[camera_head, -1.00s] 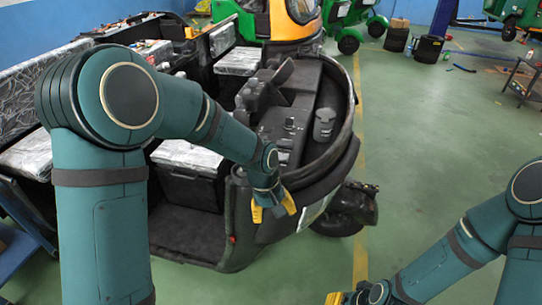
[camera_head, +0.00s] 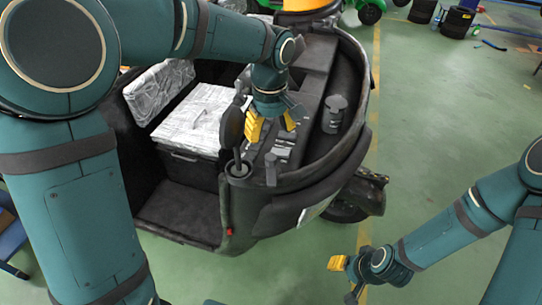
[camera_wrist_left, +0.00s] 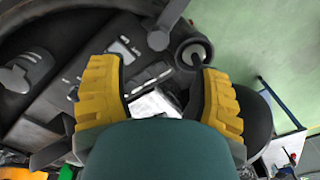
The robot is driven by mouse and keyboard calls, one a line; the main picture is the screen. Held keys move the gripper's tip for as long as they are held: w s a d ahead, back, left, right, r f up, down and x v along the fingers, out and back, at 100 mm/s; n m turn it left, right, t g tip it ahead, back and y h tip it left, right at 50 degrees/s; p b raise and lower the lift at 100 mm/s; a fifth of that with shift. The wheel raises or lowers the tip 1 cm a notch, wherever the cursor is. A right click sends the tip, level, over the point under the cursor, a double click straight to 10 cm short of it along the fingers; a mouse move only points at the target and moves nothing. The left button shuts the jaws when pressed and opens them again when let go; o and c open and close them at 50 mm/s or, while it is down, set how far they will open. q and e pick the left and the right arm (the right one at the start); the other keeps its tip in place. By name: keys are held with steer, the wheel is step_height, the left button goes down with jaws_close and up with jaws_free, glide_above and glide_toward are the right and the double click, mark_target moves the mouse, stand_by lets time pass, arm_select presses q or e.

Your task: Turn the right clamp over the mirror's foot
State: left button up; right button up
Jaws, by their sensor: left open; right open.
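A black oval mirror (camera_head: 231,126) stands upright on a short stalk at the near left corner of the rickshaw's dashboard. Its round foot (camera_head: 238,169) sits on the rim below it. A small grey upright piece (camera_head: 271,168) stands right of the foot; I cannot tell whether it is the right clamp. My left gripper (camera_head: 272,126) hangs open and empty above the dashboard, just right of the mirror. In the left wrist view its yellow fingers frame the dashboard, with a grey lever (camera_wrist_left: 166,25) beside a round socket (camera_wrist_left: 193,53) beyond them. My right gripper (camera_head: 345,279) is open and empty over the floor.
The dark dashboard (camera_head: 310,95) has a grey cylindrical part (camera_head: 335,113) on its right side. A wrapped seat box (camera_head: 195,118) stands left of the mirror. The green floor (camera_head: 440,130) right of the rickshaw is mostly clear. Tyres (camera_head: 456,22) stand at the back.

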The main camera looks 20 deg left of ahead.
mark_target(271, 156)
arm_select(q)
step_height(271, 156, down, 10)
steer(key=shift+w+r+b, duration=0.1)
steer(key=shift+r+b, duration=0.1)
steer(key=shift+b, duration=0.2)
jaws_close()
